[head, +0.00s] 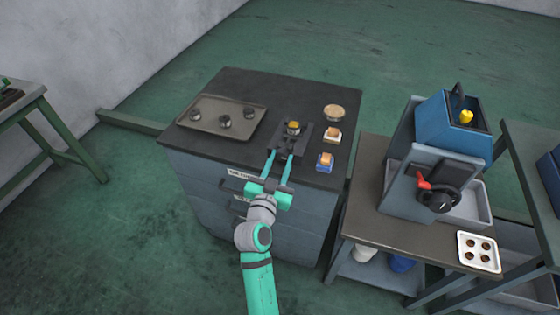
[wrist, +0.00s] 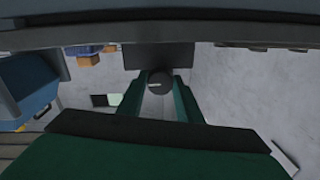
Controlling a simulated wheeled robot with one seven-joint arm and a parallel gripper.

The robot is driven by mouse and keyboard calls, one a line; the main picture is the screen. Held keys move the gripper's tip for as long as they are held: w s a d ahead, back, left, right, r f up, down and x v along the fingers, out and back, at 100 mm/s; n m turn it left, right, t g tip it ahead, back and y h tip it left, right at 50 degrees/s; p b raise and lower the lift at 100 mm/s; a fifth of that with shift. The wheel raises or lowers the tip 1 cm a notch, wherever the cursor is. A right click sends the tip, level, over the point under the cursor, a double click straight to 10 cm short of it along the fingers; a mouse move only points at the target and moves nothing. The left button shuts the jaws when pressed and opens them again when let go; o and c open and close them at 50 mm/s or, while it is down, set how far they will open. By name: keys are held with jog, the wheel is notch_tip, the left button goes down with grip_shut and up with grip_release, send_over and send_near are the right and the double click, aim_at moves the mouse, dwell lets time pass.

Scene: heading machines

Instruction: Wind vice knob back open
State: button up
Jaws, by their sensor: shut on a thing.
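The small dark vice (head: 303,137) stands near the front edge of the grey bench top, with a round yellow-topped piece (head: 293,126) in it. My gripper (head: 281,157) reaches it from the front, with its two teal fingers pointing at the vice. In the wrist view, the round dark vice knob (wrist: 159,80) with a pale mark pointing left sits between the fingertips of my gripper (wrist: 160,90). The fingers are shut on the knob. In the head view the knob is too small and covered to make out.
A tray (head: 190,122) with several dark round parts lies left on the bench. A round wooden piece (head: 334,112) and two small blocks (head: 331,136) (head: 325,161) are right of the vice. A blue-grey machine (head: 425,180) with a dark handwheel stands on the right table.

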jog(key=shift+a+n, duration=0.1)
jog(key=shift+n, duration=0.2)
jog(key=n, duration=0.3)
jog(key=shift+s, duration=0.1)
jog(key=n, duration=0.4)
jog(key=shift+r+n+g, duration=0.1)
jog(key=shift+n+g, duration=0.2)
jog(key=shift+n, duration=0.1)
jog(key=n, duration=0.8)
jog(key=shift+r+n+h, duration=0.15)
jog(key=shift+n+h, duration=0.25)
jog(key=o, duration=1)
jog(key=shift+o, duration=0.2)
